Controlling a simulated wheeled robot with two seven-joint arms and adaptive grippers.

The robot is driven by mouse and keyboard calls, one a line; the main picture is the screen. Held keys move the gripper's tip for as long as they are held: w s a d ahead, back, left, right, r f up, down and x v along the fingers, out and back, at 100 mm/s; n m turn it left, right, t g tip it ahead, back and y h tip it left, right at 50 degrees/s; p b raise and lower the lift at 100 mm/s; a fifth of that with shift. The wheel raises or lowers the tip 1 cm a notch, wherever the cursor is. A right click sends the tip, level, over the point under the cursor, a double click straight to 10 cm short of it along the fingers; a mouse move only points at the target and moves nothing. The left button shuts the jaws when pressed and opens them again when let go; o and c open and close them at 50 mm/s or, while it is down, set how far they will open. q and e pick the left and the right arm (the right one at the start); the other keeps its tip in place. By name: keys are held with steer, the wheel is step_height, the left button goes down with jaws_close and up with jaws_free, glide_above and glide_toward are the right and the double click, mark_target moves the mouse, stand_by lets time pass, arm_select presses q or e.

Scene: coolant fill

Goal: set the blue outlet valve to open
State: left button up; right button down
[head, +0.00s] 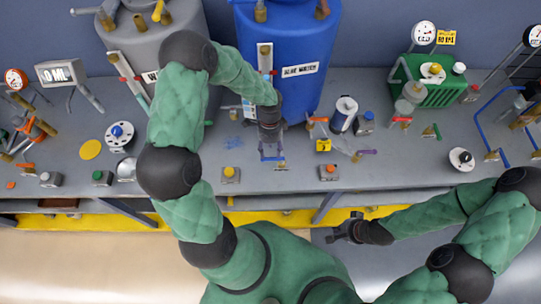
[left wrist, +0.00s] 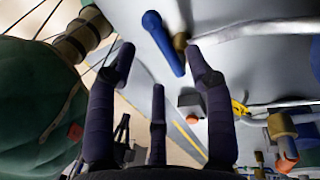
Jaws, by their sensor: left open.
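The blue outlet valve shows in the left wrist view as a blue lever (left wrist: 163,42) on a brass body (left wrist: 181,41), joined to a pale pipe. The lever points down and slightly right in that view, beyond the gap between my fingers. My left gripper (head: 271,152) is over the bench in front of the blue tank (head: 283,100). In the left wrist view its dark fingers (left wrist: 162,65) are spread and nothing is between them. In the head view the gripper hides most of the valve. My right gripper (head: 338,232) is off the bench's front edge, away from the valve.
A grey tank (head: 180,35) stands left of the blue one. Around my left gripper are a yellow-topped button box (head: 230,175), an orange-topped button box (head: 329,173), a yellow block (head: 323,145) and a purple-handled valve (head: 364,153). Bare bench (head: 400,172) lies to the right.

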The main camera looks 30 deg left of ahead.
mark_target(270, 159)
arm_select(q)
steer(key=shift+s+d+f, duration=0.15)
steer(key=shift+s+f, duration=0.05)
steer(key=shift+f, duration=0.85)
steer(key=shift+s+d+f, duration=0.1)
steer(key=shift+s+f, duration=0.05)
steer(key=shift+f, duration=0.9)
jaws_close()
